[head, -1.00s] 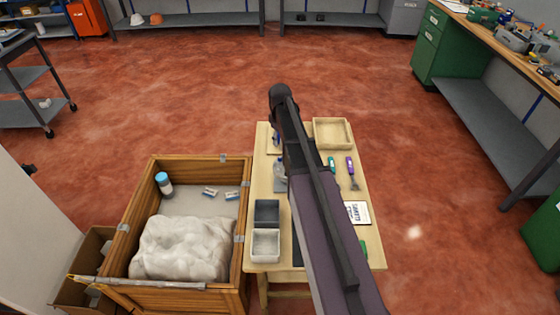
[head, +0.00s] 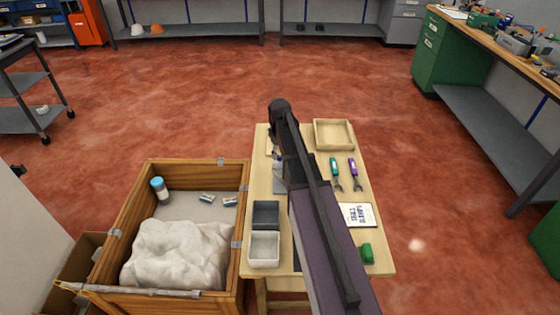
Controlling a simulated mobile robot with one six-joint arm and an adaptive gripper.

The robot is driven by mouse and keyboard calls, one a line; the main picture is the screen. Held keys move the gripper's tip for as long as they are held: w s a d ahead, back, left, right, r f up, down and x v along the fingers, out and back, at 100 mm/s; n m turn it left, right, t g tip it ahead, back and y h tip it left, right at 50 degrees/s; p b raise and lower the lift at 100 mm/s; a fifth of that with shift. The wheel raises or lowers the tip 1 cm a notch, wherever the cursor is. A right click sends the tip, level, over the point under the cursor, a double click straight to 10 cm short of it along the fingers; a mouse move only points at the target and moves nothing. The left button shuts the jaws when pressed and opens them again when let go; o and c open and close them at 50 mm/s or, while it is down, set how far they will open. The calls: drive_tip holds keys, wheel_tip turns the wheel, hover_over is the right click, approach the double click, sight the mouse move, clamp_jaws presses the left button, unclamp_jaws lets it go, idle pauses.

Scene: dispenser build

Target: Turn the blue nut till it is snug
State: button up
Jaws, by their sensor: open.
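My arm reaches over the wooden table (head: 262,190) from the bottom right and covers its middle. My gripper is hidden behind the arm, so its jaws do not show. A small patch of blue and dark parts (head: 277,154) shows just left of the arm, on the far left of the table. I cannot tell whether it is the blue nut. A grey piece (head: 279,181) lies or stands just in front of it, partly covered by the arm.
A tan tray (head: 317,136), a teal tool (head: 335,168), a purple tool (head: 352,168), a printed card (head: 356,214) and a green block (head: 366,252) line the right side. Dark and pale bins (head: 265,229) sit front left. A wooden crate (head: 232,262) stands left of the table.

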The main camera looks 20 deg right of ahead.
drive_tip(key=shift+f+b, duration=0.6)
drive_tip(key=shift+f, duration=0.35)
clamp_jaws()
